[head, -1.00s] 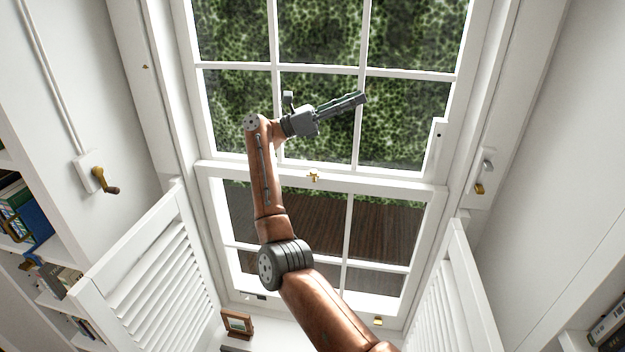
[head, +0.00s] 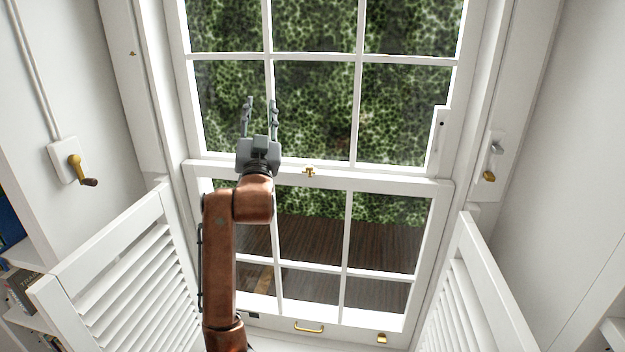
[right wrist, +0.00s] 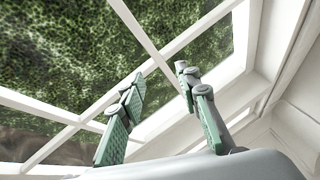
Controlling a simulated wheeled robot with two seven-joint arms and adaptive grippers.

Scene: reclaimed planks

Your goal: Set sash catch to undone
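The sash catch (head: 310,171) is a small brass fitting on the white meeting rail of the window (head: 390,180), near its middle. Whether it is fastened or undone is too small to tell. My right gripper (head: 260,101) is up in front of the upper panes, left of the catch and above it, fingers pointing up. Its fingers are apart with nothing between them. In the right wrist view the open fingers (right wrist: 160,95) stand before the glass and glazing bars; the catch is not visible there. My left gripper is not in view.
White louvred shutters stand at the left (head: 125,275) and right (head: 465,290). A brass crank (head: 80,170) is on the left wall. A latch plate (head: 490,165) is on the right jamb. A brass pull (head: 309,328) sits on the lower rail.

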